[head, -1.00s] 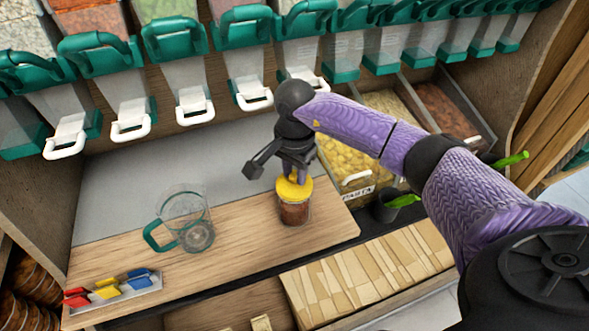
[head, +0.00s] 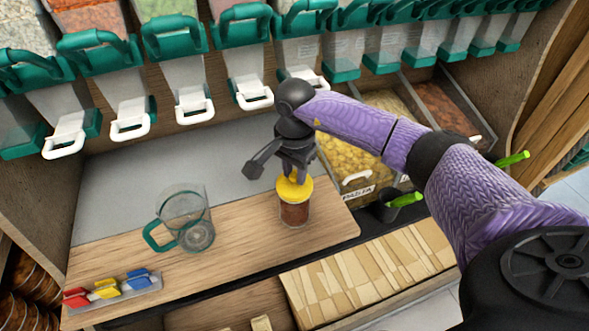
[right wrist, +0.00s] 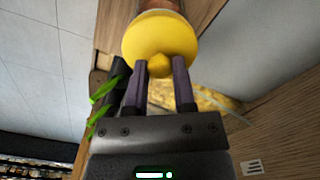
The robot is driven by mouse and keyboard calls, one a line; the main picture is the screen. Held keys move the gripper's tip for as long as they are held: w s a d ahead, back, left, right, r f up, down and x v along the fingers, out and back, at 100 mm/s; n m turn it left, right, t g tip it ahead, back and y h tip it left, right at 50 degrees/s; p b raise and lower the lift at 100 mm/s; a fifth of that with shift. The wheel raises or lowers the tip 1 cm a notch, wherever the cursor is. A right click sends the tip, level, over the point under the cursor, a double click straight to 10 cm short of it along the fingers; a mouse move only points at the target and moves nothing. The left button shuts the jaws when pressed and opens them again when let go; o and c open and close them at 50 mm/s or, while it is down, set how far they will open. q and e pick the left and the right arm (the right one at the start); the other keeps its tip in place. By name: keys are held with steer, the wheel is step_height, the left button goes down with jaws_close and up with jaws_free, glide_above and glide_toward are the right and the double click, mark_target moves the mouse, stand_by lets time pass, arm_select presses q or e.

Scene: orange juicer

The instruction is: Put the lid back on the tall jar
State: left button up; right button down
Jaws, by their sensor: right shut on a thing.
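The jar (head: 294,213) is clear glass with brown contents and stands upright on the wooden counter, near its right end. The round yellow lid (head: 302,191) is at the jar's mouth, looking level; I cannot tell whether it is fully seated. My right gripper (head: 292,178) points down from above, shut on the lid's knob. In the right wrist view the lid (right wrist: 158,38) fills the top middle, with its knob between the fingertips of the gripper (right wrist: 161,68). A little of the jar (right wrist: 162,4) shows beyond it. My left gripper is not in view.
A clear jug (head: 187,208) with a green handle stands left of the jar. Coloured clips (head: 108,289) lie in a tray at front left. Dispensers (head: 190,85) hang above at the back. A pasta bin (head: 345,155) and a dark cup with a green-handled scoop (head: 405,200) are at right.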

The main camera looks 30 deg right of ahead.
steer(key=shift+f, duration=0.15)
stand_by(0.7)
jaws_free()
stand_by(0.3)
steer(key=shift+r+p, duration=0.4)
steer(key=shift+r, duration=0.25)
steer(key=shift+r+p, duration=2.05)
steer(key=shift+r, duration=0.9)
steer(key=shift+f, duration=0.1)
jaws_close()
